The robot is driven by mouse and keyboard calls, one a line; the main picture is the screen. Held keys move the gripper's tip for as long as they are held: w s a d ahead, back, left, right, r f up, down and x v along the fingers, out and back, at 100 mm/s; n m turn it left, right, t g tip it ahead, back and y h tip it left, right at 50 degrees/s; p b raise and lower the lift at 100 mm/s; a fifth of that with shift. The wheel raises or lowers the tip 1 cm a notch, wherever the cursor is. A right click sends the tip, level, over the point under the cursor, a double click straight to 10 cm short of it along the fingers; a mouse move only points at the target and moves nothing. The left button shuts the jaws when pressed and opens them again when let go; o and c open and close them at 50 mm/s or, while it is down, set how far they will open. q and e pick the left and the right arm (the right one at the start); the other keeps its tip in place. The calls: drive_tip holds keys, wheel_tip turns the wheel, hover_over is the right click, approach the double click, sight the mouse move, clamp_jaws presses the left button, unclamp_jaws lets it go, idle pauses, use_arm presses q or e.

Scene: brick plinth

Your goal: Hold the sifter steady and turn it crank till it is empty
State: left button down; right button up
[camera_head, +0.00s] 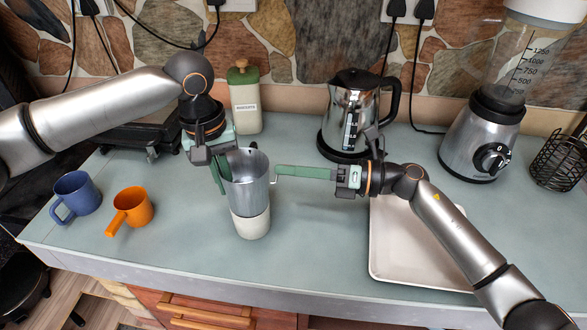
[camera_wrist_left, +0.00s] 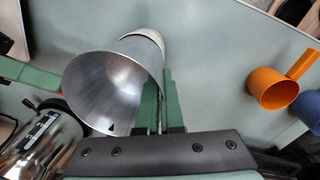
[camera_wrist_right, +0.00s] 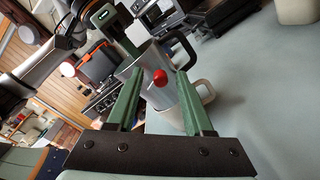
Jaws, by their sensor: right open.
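The metal sifter (camera_head: 249,180) stands upright over a cream mug (camera_head: 251,223) in the head view; whether it rests on the mug I cannot tell. Its open top shows in the left wrist view (camera_wrist_left: 108,92). The crank's red knob (camera_wrist_right: 159,77) faces my right gripper (camera_head: 280,171), which is open at the sifter's right. In the right wrist view the knob appears between its fingers, a little ahead of the tips.
A kettle (camera_head: 350,110) and canister (camera_head: 244,98) are behind. A pale tray (camera_head: 390,265) lies under my right arm, with a blender (camera_head: 480,140) further right. The counter in front is clear.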

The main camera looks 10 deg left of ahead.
drive_tip(key=d, duration=1.2)
drive_tip(key=shift+s+r, duration=0.15)
drive_tip(key=shift+s, duration=0.25)
use_arm(q)
drive_tip(key=c, duration=1)
unclamp_jaws()
drive_tip(key=shift+r, duration=0.1)
wheel_tip(320, 180, up, 12)
drive_tip(key=shift+s+a, duration=0.15)
drive_tip(key=shift+a, duration=0.3)
drive_tip(key=shift+f, duration=0.2)
